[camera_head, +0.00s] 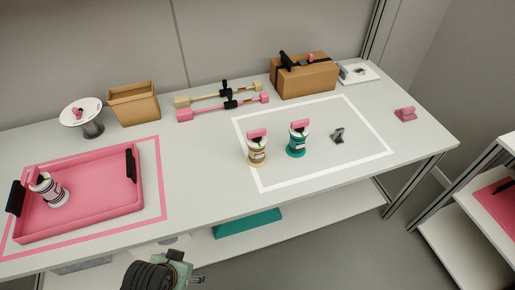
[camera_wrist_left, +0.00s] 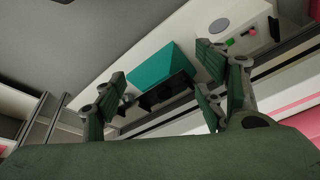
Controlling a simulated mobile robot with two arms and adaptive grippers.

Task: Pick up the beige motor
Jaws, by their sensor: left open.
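The beige motor (camera_head: 257,152) stands upright on the white table, inside the white outlined rectangle near its left side, with a pink piece on top. A teal motor (camera_head: 297,142) with a similar pink top stands just to its right. A white motor (camera_head: 52,190) leans in the pink tray (camera_head: 95,212). My left gripper (camera_wrist_left: 165,92) is open and empty in the left wrist view. In the head view part of my left arm shows at the bottom edge, below the table front and away from the beige motor. My right gripper is not in view.
A small grey part (camera_head: 338,135) lies right of the teal motor. Dumbbell-shaped bars (camera_head: 222,107), an open cardboard box (camera_head: 134,104) and a closed box (camera_head: 305,79) stand behind. A teal box (camera_head: 247,222) is on the lower shelf. The table front before the motor is clear.

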